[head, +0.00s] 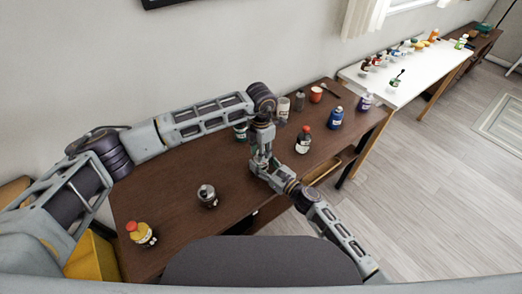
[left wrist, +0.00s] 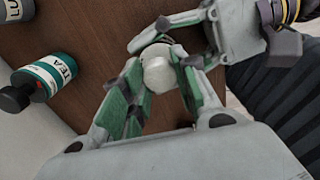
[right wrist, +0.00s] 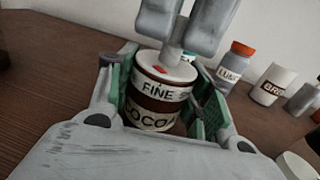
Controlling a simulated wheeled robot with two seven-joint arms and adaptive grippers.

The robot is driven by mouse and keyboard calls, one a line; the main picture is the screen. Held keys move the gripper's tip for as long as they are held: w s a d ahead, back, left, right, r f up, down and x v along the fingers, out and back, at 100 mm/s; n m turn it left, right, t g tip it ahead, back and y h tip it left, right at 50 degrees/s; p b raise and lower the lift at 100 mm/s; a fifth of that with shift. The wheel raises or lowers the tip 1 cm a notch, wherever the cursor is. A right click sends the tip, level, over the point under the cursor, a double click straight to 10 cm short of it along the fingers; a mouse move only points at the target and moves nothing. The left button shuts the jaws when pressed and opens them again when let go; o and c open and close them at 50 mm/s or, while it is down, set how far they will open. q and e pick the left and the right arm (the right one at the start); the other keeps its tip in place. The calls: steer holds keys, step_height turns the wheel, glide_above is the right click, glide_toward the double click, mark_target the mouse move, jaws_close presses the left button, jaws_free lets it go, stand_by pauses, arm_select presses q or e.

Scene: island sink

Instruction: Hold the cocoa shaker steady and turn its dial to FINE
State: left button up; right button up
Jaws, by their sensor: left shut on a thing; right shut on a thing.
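The cocoa shaker (right wrist: 152,112) stands upright in the right wrist view, with a brown body and a COCOA label. Its pale dial (right wrist: 165,66) has a red mark at the front, just above the word FINE on the upper band. My right gripper (head: 264,167) is shut around the body with its green-padded fingers on both sides. My left gripper (right wrist: 182,48) comes down from above and is shut on the dial. In the left wrist view, the round pale dial top (left wrist: 159,74) sits between its fingers. The grippers hide most of the shaker in the head view.
A grey-lidded jar (head: 207,195), a yellow bottle (head: 142,235), a red-capped bottle (head: 303,142) and a blue bottle (head: 335,118) stand on the brown table (head: 170,195). The front middle is fairly clear.

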arm_select(q)
steer(key=m, duration=0.4)
steer(key=shift+m, duration=2.9)
steer(key=o, duration=1)
steer(key=shift+o, duration=0.2)
steer(key=shift+r, duration=0.1)
step_height(320, 180, up, 12)
